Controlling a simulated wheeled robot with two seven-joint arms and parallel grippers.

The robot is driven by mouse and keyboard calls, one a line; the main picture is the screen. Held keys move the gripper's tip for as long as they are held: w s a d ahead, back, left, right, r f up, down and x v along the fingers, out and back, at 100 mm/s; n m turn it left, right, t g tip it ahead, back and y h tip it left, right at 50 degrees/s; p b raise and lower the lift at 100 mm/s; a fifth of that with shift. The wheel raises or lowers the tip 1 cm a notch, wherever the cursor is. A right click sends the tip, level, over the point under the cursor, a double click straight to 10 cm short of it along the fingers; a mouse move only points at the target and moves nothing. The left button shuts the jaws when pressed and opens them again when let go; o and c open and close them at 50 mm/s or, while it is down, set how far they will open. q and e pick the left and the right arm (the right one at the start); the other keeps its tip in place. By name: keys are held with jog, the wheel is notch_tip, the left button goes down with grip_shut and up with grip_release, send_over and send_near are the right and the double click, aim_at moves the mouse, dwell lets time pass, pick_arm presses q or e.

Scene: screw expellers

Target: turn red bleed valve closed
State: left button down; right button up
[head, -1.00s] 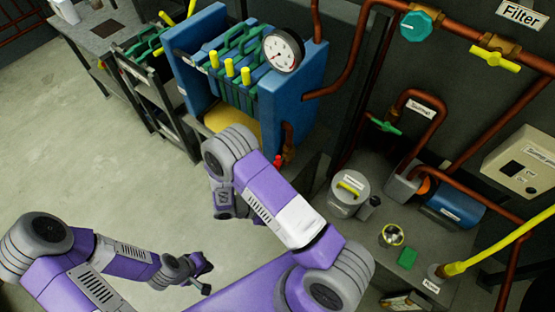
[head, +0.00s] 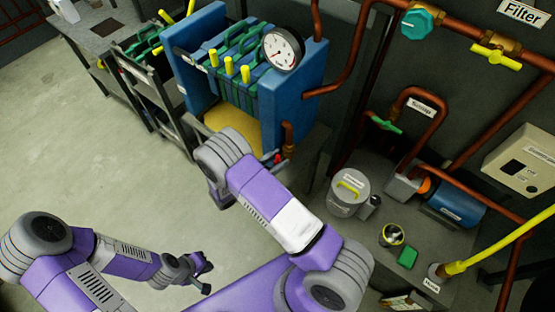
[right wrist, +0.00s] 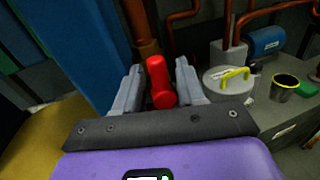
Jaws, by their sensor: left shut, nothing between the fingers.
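The red bleed valve (head: 277,158) shows as a small red spot below the copper pipe at the right end of the blue filter press, partly covered by my right arm. In the right wrist view its red handle (right wrist: 159,82) stands upright between the fingers of my right gripper (right wrist: 158,88). Those fingers are apart, one on each side of the handle; I cannot tell whether they touch it. My left gripper (head: 204,272) is shut and empty, low over the open floor, far from the valve.
The blue filter press (head: 302,85) with a pressure gauge (head: 283,49) stands behind the valve. A grey lidded pot (head: 347,195) and a blue pump (head: 455,207) stand to the right. Yellow tray (head: 235,122) lies under the press. Floor at left is clear.

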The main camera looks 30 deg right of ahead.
jog(key=shift+d, duration=0.1)
grip_shut()
